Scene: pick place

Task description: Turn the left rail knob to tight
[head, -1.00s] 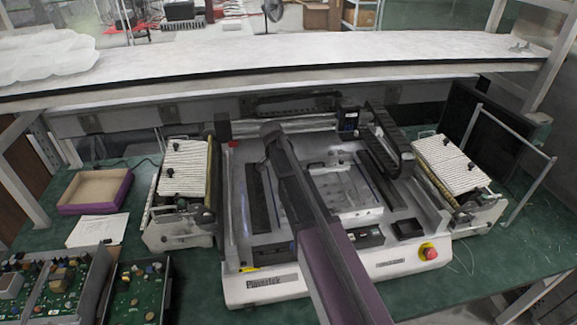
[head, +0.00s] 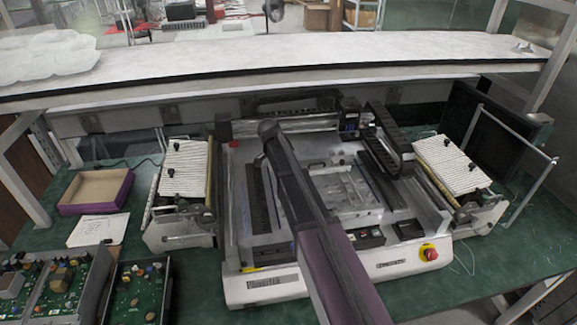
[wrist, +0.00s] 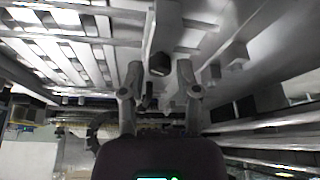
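In the wrist view a small dark knob (wrist: 159,64) sits on a pale metal rail (wrist: 165,25), between the tips of my gripper (wrist: 158,72). The two grey fingers stand apart, one on each side of it, with gaps visible. I cannot tell how deep the knob lies between them or which way it is turned. In the head view my arm reaches over the white benchtop machine (head: 265,290). The gripper's tips and the knob cannot be made out there.
Ribbed feeder racks stand left (head: 185,165) and right (head: 452,165) of the machine. A red stop button (head: 430,254) sits at its front right. A shelf (head: 280,62) crosses above the back. A cardboard tray (head: 95,189) and circuit boards (head: 50,285) lie at left.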

